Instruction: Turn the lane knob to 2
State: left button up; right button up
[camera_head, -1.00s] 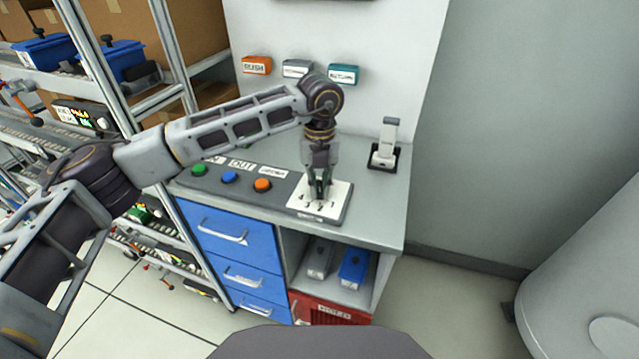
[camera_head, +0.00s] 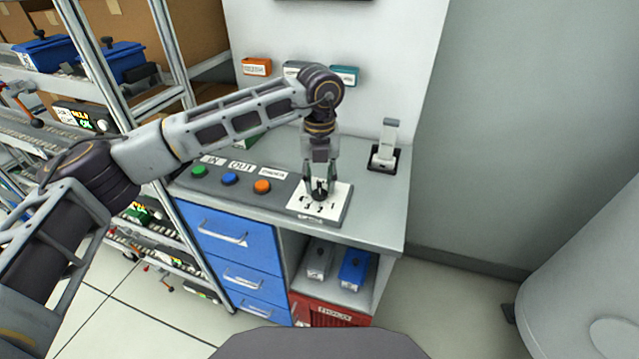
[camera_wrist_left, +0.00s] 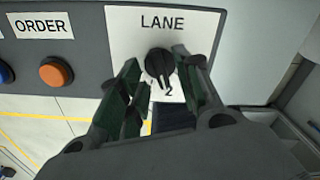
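The black lane knob (camera_wrist_left: 160,63) sits on a white plate (camera_wrist_left: 118,20) marked LANE. In the left wrist view its ridge seems to run down toward the printed 2 (camera_wrist_left: 168,90); the other numbers are hidden by my fingers or unclear. My left gripper (camera_wrist_left: 157,66) is open, with one green-padded finger on each side of the knob and gaps showing between. In the head view my left gripper (camera_head: 320,181) points down just over the knob (camera_head: 320,194). My right gripper is not in view.
Green (camera_head: 199,171), blue (camera_head: 230,179) and orange (camera_head: 262,187) buttons stand left of the plate on the same panel. A white handheld device (camera_head: 387,145) stands in a black holder at the right. Small bins (camera_head: 344,75) hang on the back wall. The right counter is mostly clear.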

aim_at(319, 187)
pick_arm(q)
notch_tip(319, 187, up, 10)
dwell(0.6)
